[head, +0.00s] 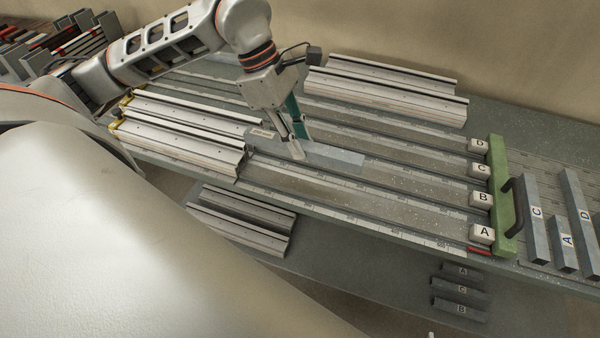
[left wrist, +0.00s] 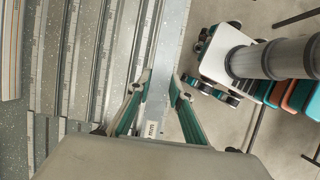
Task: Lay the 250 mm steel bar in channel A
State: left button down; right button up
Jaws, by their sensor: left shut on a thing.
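The grey steel bar (head: 338,157) is in my left gripper (head: 298,147), which is shut on it from above. The bar lies roughly along the channels, over the bench's middle near channels B and C; its height is hard to tell. In the left wrist view the bar (left wrist: 168,55) passes between the fingers (left wrist: 158,88), with a white label ending in "mm" near the palm; the number is unclear. Channel A (head: 390,215) is the front channel, with its white block marked A (head: 482,234) at the right end. Its visible stretch looks empty. My right gripper is not in view.
Aluminium profiles (head: 190,125) lie left of the bar, and more (head: 390,88) lie at the back. A green end piece (head: 505,205) with a black handle crosses the right end. Labelled grey bars (head: 537,218) stand beyond it. Short labelled pieces (head: 460,290) lie below the front edge.

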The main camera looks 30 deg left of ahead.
pick_arm(q)
send_over(303, 186)
jog(key=a, duration=0.1)
notch_tip(303, 186, down, 6)
jog(key=shift+r, duration=0.25)
jog(key=shift+f, duration=0.55)
notch_tip(303, 186, down, 4)
jog(key=shift+r, duration=0.15)
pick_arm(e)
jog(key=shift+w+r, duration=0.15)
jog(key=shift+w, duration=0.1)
pick_arm(q)
jog(key=shift+f, duration=0.2)
jog(key=shift+f+b, duration=0.25)
jog(key=shift+b, duration=0.1)
jog(key=shift+s+f, duration=0.2)
jog(key=shift+f, duration=0.15)
jog(key=c, duration=1.8)
grip_release()
jog(key=shift+f, duration=0.1)
jog(key=shift+w+f, duration=0.1)
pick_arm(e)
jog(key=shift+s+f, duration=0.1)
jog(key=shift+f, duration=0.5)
